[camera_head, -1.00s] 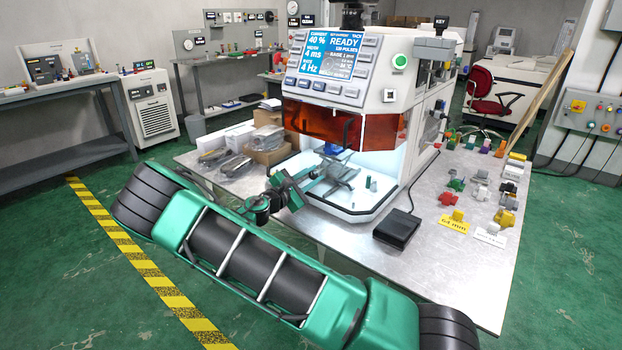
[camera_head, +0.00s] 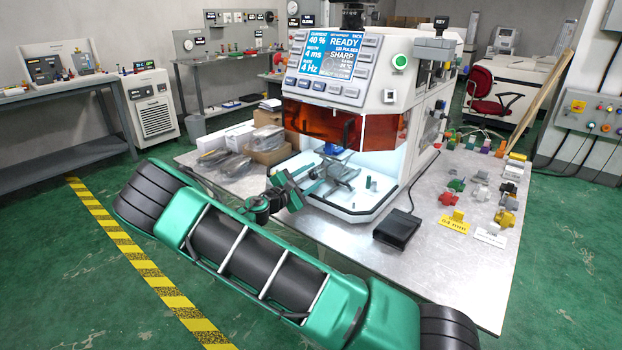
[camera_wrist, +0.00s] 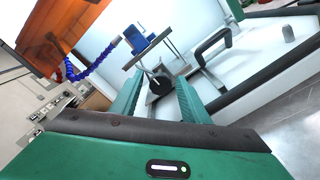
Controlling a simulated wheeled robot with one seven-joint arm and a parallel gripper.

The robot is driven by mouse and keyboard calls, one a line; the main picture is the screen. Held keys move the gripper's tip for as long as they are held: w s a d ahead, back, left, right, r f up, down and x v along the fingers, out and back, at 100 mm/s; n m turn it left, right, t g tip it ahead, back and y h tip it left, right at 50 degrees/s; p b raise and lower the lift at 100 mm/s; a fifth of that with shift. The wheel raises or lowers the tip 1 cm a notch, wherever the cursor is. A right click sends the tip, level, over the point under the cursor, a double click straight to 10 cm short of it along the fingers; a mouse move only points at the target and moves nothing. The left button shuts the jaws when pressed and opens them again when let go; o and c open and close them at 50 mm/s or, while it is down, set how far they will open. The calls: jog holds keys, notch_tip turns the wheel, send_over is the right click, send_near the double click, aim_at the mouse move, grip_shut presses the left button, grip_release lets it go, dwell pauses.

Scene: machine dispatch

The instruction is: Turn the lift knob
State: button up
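The lift knob (camera_wrist: 160,83) is a dark round knob seen end-on in the wrist view, below a small grey platform. My gripper (camera_wrist: 160,88) points at it, with one green finger on each side of it. The fingers stand apart with the knob between their tips; I cannot tell whether they touch it. In the head view my gripper (camera_head: 314,180) reaches into the open front of the white machine (camera_head: 390,112), beside the grey stage (camera_head: 342,173). The knob is not clearly visible there. The machine's screen (camera_head: 333,53) reads READY and SHARP.
An orange shield (camera_head: 320,124) hangs above the work bay. A black foot pedal (camera_head: 397,229) lies on the metal table (camera_head: 452,270); several small coloured parts stand to its right. Boxes and bagged items (camera_head: 238,150) lie left of the bay. A blue hose (camera_wrist: 90,73) hangs nearby.

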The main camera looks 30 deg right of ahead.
jog(key=shift+a, duration=0.1)
jog(key=v, duration=1)
jog(key=shift+s+a, duration=0.1)
jog(key=shift+a, duration=0.2)
